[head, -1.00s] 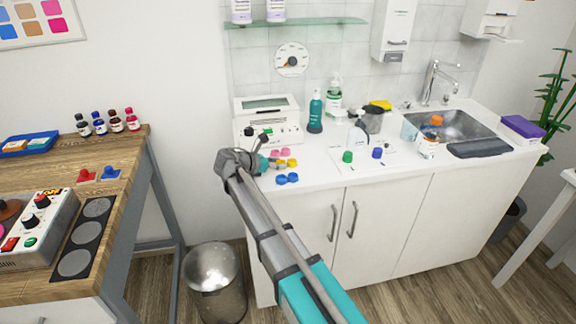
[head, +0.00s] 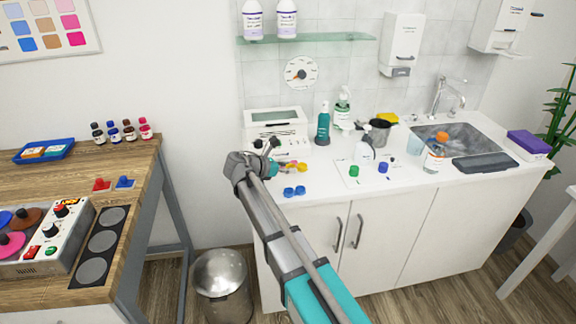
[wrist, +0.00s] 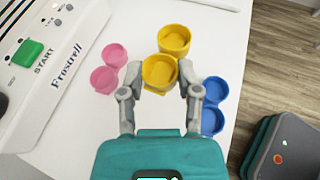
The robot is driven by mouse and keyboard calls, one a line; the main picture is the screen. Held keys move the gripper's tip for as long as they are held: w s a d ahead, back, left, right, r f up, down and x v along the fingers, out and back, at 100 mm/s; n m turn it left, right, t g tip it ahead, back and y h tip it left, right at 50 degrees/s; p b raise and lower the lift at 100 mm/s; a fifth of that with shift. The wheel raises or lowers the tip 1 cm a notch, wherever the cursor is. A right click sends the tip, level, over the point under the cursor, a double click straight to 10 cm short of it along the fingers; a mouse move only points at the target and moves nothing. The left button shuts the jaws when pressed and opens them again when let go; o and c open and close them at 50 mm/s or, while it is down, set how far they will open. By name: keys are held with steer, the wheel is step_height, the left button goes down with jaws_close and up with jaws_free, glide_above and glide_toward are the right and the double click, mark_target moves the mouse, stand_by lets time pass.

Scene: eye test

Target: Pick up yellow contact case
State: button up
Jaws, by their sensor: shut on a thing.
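The yellow contact case (wrist: 175,41) is a pair of joined round cups in the wrist view. My gripper (wrist: 160,76) is shut on its near cup, with one finger on each side. The far cup sticks out beyond the fingertips. The case looks larger than the cases beside it, but I cannot tell for sure whether it is clear of the counter. In the head view the yellow case (head: 301,168) shows just right of my gripper, which partly hides the area.
A pink case (wrist: 109,69) lies left of the yellow one, a blue case (wrist: 214,105) close on the right. The white START machine (wrist: 52,62) stands at left. Bottles, a sink (head: 455,139) and a dark tray (head: 485,162) are further right on the counter (head: 330,180).

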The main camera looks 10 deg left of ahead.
steer(key=s+d+r+p, duration=0.6)
steer(key=s+r+p, duration=0.1)
steer(key=s, duration=0.3)
steer(key=shift+s+d+r, duration=0.2)
steer(key=shift+s+r, duration=0.2)
steer(key=shift+r, duration=0.2)
